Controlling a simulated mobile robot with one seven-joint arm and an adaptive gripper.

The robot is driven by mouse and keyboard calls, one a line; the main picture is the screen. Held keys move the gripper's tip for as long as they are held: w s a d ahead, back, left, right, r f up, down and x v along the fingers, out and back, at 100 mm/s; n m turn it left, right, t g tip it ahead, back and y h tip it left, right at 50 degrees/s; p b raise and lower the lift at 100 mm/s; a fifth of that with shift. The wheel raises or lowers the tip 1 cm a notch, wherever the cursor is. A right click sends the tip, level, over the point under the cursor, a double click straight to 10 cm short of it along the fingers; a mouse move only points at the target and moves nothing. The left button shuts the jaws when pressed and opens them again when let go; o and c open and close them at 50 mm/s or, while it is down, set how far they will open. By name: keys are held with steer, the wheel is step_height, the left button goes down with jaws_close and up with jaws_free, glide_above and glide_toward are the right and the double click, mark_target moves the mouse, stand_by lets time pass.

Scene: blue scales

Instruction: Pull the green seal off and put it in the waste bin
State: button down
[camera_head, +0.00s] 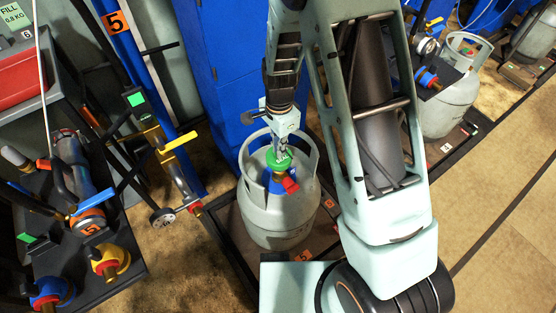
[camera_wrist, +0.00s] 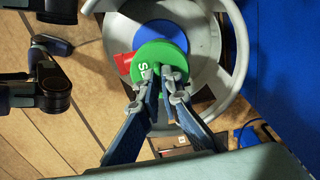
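The green seal (camera_head: 279,160) is a round cap on top of the valve of a grey gas bottle (camera_head: 272,215), inside its collar. It also shows in the wrist view (camera_wrist: 172,52) with white lettering, above a blue part and beside a red one. My gripper (camera_head: 281,148) reaches down to the seal from above. In the wrist view my gripper's fingertips (camera_wrist: 162,72) are close together at the middle of the seal, apparently shut on it; the exact contact is hidden between them. The seal sits on the valve. I cannot make out a waste bin in either view.
The bottle stands on a dark framed platform (camera_head: 240,235) marked 5. A blue cabinet (camera_head: 225,75) is close behind it. A rack with valves (camera_head: 110,262) stands at the left. Another grey bottle (camera_head: 448,105) is at the upper right. Floor at the right is clear.

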steer(key=shift+r+p, duration=2.4)
steer(key=shift+r, duration=0.65)
